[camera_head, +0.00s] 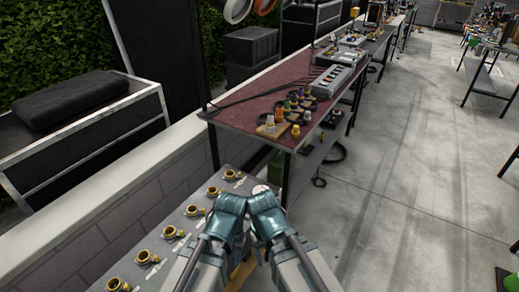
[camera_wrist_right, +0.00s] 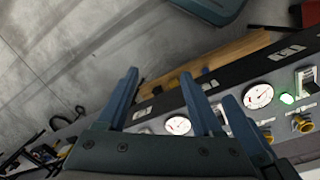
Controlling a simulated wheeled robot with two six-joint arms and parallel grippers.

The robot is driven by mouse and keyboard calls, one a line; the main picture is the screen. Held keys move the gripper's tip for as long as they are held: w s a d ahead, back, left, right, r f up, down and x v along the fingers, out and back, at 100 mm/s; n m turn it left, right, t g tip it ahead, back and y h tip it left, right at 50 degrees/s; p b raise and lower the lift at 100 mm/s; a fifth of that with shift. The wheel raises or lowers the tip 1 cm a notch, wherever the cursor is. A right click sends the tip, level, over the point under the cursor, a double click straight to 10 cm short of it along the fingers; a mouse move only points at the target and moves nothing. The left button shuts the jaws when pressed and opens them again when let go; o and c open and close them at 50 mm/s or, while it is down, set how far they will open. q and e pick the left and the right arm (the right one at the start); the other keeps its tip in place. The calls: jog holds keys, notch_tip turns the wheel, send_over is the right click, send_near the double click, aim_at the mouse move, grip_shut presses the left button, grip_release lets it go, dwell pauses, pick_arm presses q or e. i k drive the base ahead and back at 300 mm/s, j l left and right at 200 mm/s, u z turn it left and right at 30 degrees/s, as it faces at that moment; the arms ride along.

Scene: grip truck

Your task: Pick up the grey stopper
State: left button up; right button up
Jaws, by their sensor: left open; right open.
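A small pale grey stopper (camera_head: 269,120), which looks like the grey one, stands upright on a light wooden block at the near end of the dark red table (camera_head: 262,104). My left gripper (camera_head: 230,204) and my right gripper (camera_head: 262,203) are close together at the bottom middle of the head view, nearer than the stopper and apart from it. Their fingertips are mostly hidden there. In the right wrist view my right gripper (camera_wrist_right: 159,74) has its blue fingers apart with nothing between them. The stopper cannot be made out in that view.
A grey panel (camera_head: 160,258) with several brass valves (camera_head: 169,232) lies below my grippers. Its gauges (camera_wrist_right: 177,125) show in the wrist view. Other coloured stoppers, a yellow one (camera_head: 295,131) among them, stand near the grey one. Open concrete floor (camera_head: 400,190) is at right.

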aim_at(307, 118)
jog(key=i+l+u, duration=0.3)
jog(key=i+l, duration=0.15)
jog(key=l, duration=0.25)
jog(key=i+l+u, duration=0.15)
jog(key=l, duration=0.25)
jog(key=i+l+u, duration=0.1)
jog(key=i+l, duration=0.15)
jog(key=l, duration=0.2)
jog(key=i+l+u, duration=0.15)
jog(key=l, duration=0.25)
jog(key=i+l+u, duration=0.15)
jog(key=l, duration=0.3)
jog(key=i+l+u, duration=0.15)
jog(key=l, duration=0.3)
jog(key=l+u, duration=0.15)
jog(key=l, duration=0.35)
jog(key=i, duration=0.05)
